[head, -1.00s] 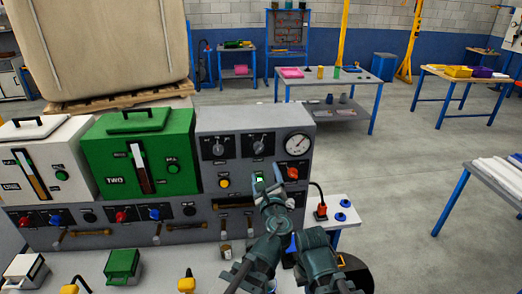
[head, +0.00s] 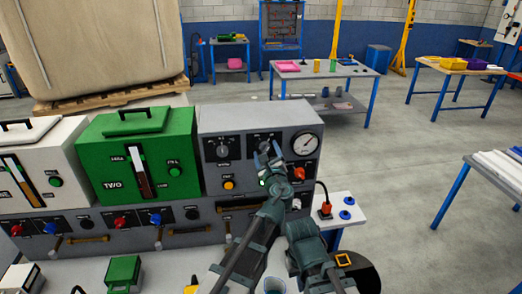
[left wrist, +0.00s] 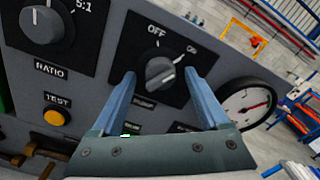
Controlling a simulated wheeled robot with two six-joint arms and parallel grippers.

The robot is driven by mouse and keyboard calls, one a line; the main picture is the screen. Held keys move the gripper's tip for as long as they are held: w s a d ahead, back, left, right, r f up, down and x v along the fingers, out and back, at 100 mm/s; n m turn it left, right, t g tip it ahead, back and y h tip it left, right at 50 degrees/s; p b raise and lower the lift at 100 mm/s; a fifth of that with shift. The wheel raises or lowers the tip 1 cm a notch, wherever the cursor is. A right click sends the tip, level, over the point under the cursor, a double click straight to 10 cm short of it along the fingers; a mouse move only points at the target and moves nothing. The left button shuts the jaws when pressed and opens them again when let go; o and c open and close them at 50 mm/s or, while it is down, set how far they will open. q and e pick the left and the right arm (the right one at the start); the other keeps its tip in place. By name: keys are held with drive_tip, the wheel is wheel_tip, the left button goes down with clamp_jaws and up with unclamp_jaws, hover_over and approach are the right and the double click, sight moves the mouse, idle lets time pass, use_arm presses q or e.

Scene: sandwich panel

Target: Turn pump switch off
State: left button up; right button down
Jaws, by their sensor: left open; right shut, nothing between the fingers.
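The pump switch is a grey rotary knob (left wrist: 160,73) on a black plate marked OFF and ON. Its white mark points up and right toward ON. In the head view the switch (head: 264,143) sits on the grey panel, partly behind my left gripper (head: 268,158). My left gripper is open, with its two blue fingers (left wrist: 160,88) on either side of the knob; I cannot tell whether they touch it.
A ratio knob (left wrist: 42,25) and yellow test button (left wrist: 54,117) are left of the switch. A round gauge (head: 305,143) and red-orange knob (head: 300,173) are to its right. The green tank (head: 140,155) stands left. A small side table (head: 335,205) is at the right.

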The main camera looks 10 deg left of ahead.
use_arm(q)
clamp_jaws()
idle(0.4)
drive_tip(key=n, duration=0.5)
drive_tip(key=shift+n, duration=0.4)
drive_tip(key=n, duration=0.6)
idle(0.4)
unclamp_jaws()
drive_tip(key=shift+r, duration=0.1)
